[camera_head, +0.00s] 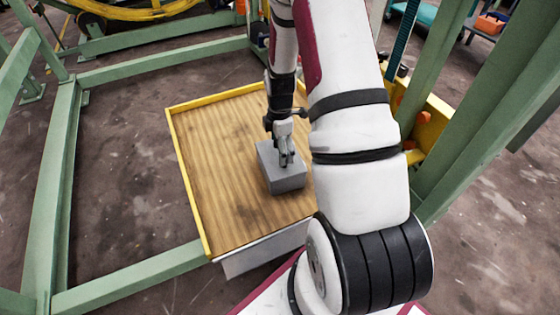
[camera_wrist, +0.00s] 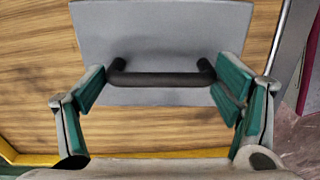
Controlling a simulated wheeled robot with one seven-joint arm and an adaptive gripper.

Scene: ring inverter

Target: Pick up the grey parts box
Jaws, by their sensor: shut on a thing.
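The grey parts box (camera_head: 287,183) is on the wooden tabletop (camera_head: 222,170), right of its middle in the head view. In the wrist view the box (camera_wrist: 160,30) fills the upper middle, with a black bar handle (camera_wrist: 162,79) on its top. My gripper (camera_head: 286,161) is above the box, pointing down at it. In the wrist view its green-padded fingers (camera_wrist: 162,88) are at the two ends of the handle, shut on it. The box looks level; I cannot tell whether any gap lies under it. My arm hides the table's right part.
A raised yellow edge (camera_head: 186,182) borders the tabletop. Green frame beams (camera_head: 135,279) surround the table, with thick green posts at the right. A yellow bin with orange parts (camera_head: 431,120) stands right of my arm. The tabletop left of the box is clear.

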